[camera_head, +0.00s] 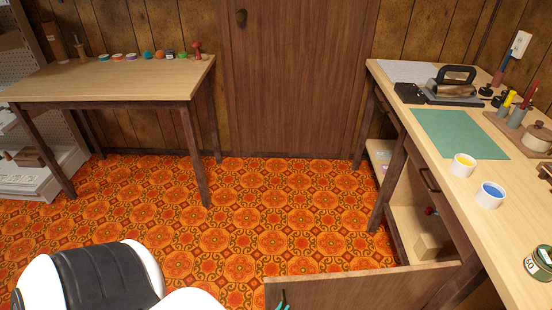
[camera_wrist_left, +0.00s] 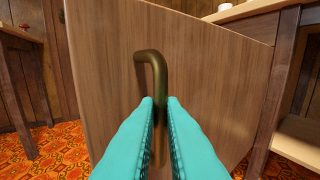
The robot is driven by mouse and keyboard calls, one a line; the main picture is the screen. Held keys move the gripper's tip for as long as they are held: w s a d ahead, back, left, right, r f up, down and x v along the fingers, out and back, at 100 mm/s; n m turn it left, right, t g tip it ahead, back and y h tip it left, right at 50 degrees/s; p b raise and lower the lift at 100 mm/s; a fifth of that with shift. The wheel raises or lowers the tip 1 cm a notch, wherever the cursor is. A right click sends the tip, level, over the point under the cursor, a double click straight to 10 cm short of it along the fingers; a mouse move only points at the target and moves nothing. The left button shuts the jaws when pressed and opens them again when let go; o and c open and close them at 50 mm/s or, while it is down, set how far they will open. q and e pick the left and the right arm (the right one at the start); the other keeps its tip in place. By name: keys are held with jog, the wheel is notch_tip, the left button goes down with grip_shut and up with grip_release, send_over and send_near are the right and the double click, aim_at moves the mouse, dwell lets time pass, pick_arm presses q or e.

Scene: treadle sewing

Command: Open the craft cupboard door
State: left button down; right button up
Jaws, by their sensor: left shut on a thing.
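The craft cupboard door (camera_head: 370,287) is a brown wood panel at the bottom of the head view. It stands swung out from the right bench, with the cupboard's inside showing behind it. In the left wrist view the door (camera_wrist_left: 210,75) fills the middle and carries a bent, dark brass handle (camera_wrist_left: 150,58). My left gripper (camera_wrist_left: 160,105) has teal fingers, which are shut on the handle's upright bar. In the head view only a bit of the left gripper (camera_head: 283,304) shows at the bottom edge. My right gripper is out of view.
The right bench (camera_head: 480,190) holds a green mat (camera_head: 458,134), a yellow paint cup (camera_head: 462,165), a blue paint cup (camera_head: 489,195) and tools. A box (camera_head: 432,247) sits inside the cupboard. The patterned floor (camera_head: 290,200) is clear between the right bench and the left table (camera_head: 110,80).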

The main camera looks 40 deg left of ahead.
pick_arm(q)
jog(key=shift+w+d+r+h, duration=0.1)
jog(key=shift+w+d+h, duration=0.3)
jog(key=shift+d, duration=0.3)
jog(key=c, duration=1.6)
grip_release()
jog(key=shift+w+d, duration=0.1)
jog(key=shift+w, duration=0.05)
jog(key=shift+o, duration=0.3)
jog(key=shift+w+d, duration=0.1)
jog(key=shift+w, duration=0.05)
jog(key=shift+s+a, duration=0.2)
jog(key=s+d, duration=0.2)
jog(key=s, duration=0.9)
jog(key=shift+s, duration=0.35)
jog(key=shift+d, duration=0.1)
